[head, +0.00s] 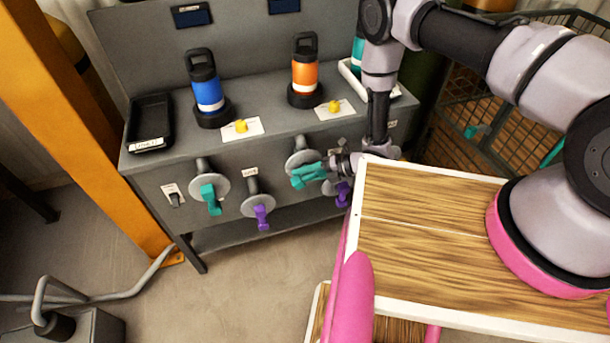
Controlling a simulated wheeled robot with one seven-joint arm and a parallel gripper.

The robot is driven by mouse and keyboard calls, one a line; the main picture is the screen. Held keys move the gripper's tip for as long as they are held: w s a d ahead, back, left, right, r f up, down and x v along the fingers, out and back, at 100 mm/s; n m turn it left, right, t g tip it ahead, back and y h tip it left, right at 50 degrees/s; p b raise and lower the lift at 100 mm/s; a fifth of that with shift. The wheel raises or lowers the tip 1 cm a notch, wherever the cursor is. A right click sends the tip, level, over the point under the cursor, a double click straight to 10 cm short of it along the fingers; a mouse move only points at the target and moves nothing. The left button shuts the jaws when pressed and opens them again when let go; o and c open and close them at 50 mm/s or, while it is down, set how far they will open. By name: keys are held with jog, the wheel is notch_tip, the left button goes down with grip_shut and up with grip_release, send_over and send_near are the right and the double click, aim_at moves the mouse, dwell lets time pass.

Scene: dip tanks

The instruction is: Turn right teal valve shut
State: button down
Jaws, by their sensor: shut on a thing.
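The right teal valve (306,176) is on the front of the grey bench, with its handle lying roughly sideways below a round grey flange (300,160). My gripper (326,169) reaches in from the right and is shut on the right end of this teal handle. The fingertips are small and partly hidden against the valve. The left teal valve (210,199) has its handle hanging down. A purple valve (262,216) hangs between the two teal ones. Another purple valve (343,194) sits just right of and below my gripper, partly hidden behind my arm.
A blue canister (208,94) and an orange canister (305,75) stand on the bench, with yellow knobs on white plates (241,127) before them. A black tray (150,122) lies at the left. An orange post (90,120) stands left; a wood-topped surface (430,225) is at front right.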

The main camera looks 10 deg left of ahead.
jog(key=m+y, duration=0.1)
jog(key=y, duration=0.1)
jog(key=g+y, duration=0.1)
jog(key=y, duration=0.1)
jog(key=shift+r+m+y, duration=0.2)
jog(key=shift+m+y, duration=0.2)
jog(key=shift+s, duration=0.1)
dwell(0.3)
jog(key=c, duration=0.7)
grip_release()
jog(key=shift+a, duration=0.1)
jog(key=d, duration=0.3)
jog(key=w+d, duration=0.1)
jog(key=d, duration=0.6)
jog(key=shift+w+d, duration=0.35)
